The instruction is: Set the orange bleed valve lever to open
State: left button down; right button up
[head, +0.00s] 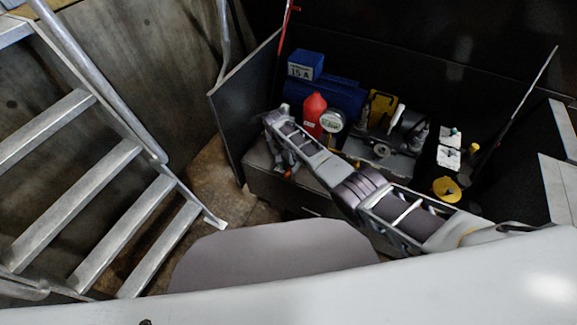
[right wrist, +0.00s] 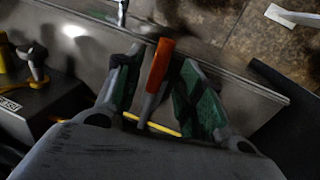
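The orange bleed valve lever (right wrist: 160,65) shows in the right wrist view as an orange handle on a grey stem, standing between the two green-padded fingers of my right gripper (right wrist: 158,88). A gap shows on either side of the lever, so the fingers are open around it and not clamped. In the head view my right gripper (head: 283,155) reaches in from the right to the left end of the bench, and a small orange spot of the lever (head: 287,174) shows just below it. The valve body is mostly hidden. My left gripper is not in view.
A red bottle (head: 314,112), a round gauge (head: 331,121) and a blue motor (head: 335,96) stand just behind my right arm. A grey side panel (head: 235,105) rises left of the gripper. Metal stairs (head: 80,205) fill the left. A yellow round cap (head: 446,189) is at the right.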

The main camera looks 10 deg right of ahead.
notch_tip(320, 180, up, 10)
jog(key=w+a, duration=0.1)
jog(key=shift+a, duration=0.3)
jog(key=shift+f, duration=0.1)
dwell(0.6)
